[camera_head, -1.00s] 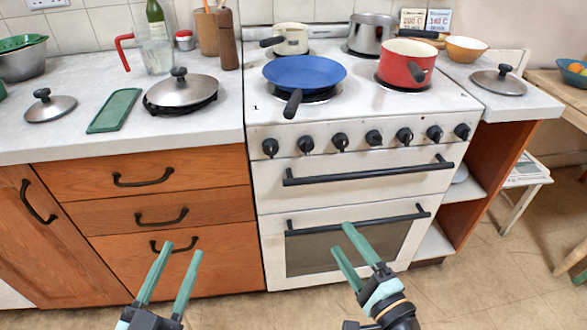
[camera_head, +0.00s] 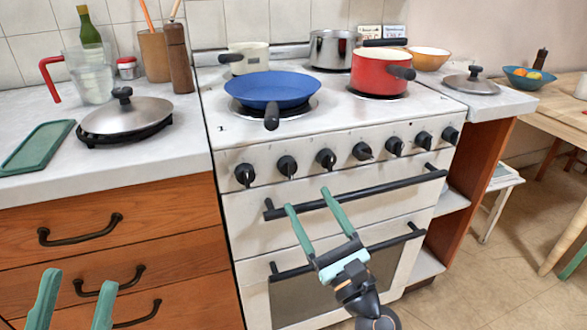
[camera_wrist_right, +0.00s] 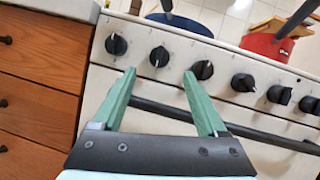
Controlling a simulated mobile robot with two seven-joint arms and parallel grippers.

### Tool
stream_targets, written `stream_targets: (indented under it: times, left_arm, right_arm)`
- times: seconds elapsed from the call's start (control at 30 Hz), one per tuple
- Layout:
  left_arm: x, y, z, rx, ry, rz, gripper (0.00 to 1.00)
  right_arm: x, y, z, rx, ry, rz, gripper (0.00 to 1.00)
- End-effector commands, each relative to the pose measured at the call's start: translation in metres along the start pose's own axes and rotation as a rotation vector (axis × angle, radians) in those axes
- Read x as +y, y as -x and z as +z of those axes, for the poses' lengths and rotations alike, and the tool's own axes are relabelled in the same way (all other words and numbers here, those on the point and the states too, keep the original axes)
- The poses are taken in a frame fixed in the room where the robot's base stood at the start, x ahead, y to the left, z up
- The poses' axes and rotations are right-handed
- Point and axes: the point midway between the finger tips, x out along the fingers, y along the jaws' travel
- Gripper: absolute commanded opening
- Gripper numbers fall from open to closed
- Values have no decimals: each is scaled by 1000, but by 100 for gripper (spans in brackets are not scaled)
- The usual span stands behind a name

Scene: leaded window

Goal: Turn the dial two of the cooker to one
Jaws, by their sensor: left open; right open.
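The white cooker (camera_head: 240,215) has a row of several black dials on its front panel. Dial two, counted from the left (camera_head: 287,166), has a pale pointer mark, and it also shows in the right wrist view (camera_wrist_right: 159,56). Its markings are too small to read. My right gripper (camera_head: 308,200) is open and empty in front of the cooker, below the dials. In the right wrist view its fingertips (camera_wrist_right: 159,73) lie either side of dial two's column, apart from it. My left gripper (camera_head: 79,280) is open and empty before the wooden drawers.
Black oven handles (camera_head: 350,193) cross the front below the dials. A blue pan (camera_head: 272,88) stands on the hob, its handle reaching over the front edge near the dials. A red pot (camera_head: 378,74) stands at the right.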

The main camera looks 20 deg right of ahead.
Motion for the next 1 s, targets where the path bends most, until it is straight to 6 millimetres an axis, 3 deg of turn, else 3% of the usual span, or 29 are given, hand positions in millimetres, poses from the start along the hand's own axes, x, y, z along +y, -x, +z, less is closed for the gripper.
stream_targets:
  times: [0.03, 0.2, 0.4, 0.8, 1.0]
  left_arm:
    - [-4, -6, -6, 0, -8, -1, 50]
    - [-8, -13, -12, 1, -27, -2, 50]
    - [-9, -16, -16, 3, -38, 0, 50]
    - [-9, -16, -16, 5, -43, 0, 50]
    - [-10, -16, -16, 5, -42, -3, 50]
  right_arm:
    - [-2, -14, 5, -3, -1, -2, 75]
    - [-1, -44, 3, -2, 1, -1, 75]
    - [0, -66, 0, 0, 1, 1, 75]
    - [0, -71, -1, 1, 3, 1, 75]
    - [0, -71, -1, 1, 3, 1, 52]
